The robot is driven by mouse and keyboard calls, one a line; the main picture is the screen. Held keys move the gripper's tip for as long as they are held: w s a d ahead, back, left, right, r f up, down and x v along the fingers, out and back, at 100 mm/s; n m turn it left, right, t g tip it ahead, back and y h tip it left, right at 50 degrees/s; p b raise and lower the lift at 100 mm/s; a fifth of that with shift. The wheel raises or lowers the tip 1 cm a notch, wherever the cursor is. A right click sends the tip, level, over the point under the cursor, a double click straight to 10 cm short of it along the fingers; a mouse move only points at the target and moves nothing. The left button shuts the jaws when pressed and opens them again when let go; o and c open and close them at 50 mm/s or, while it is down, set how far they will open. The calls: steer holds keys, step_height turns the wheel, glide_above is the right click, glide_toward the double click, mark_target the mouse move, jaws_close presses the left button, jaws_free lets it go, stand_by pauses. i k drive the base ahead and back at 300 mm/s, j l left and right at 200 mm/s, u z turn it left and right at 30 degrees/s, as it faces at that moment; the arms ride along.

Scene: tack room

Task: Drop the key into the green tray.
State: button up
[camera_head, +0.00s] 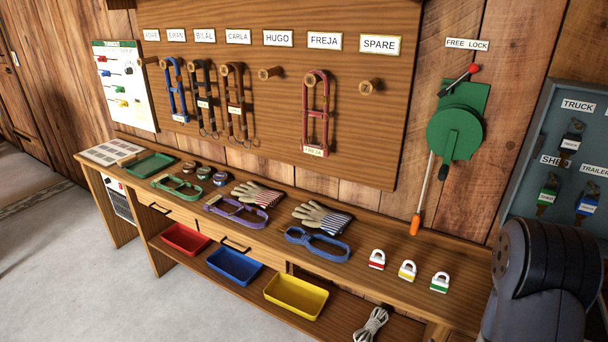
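A dark part of my arm stands at the lower right and covers the area below the cabinet. My gripper is not in view, so I cannot tell whether it holds anything.
The bench (392,271) holds green, purple and blue halters, gloves, small round tins and several padlocks (407,271). Red, blue and yellow trays (296,296) and a rope sit on the lower shelf. A lever (455,130) hangs on the wall. Open floor lies left.

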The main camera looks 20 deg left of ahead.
mark_target(155, 165)
steer(key=u, duration=1.55)
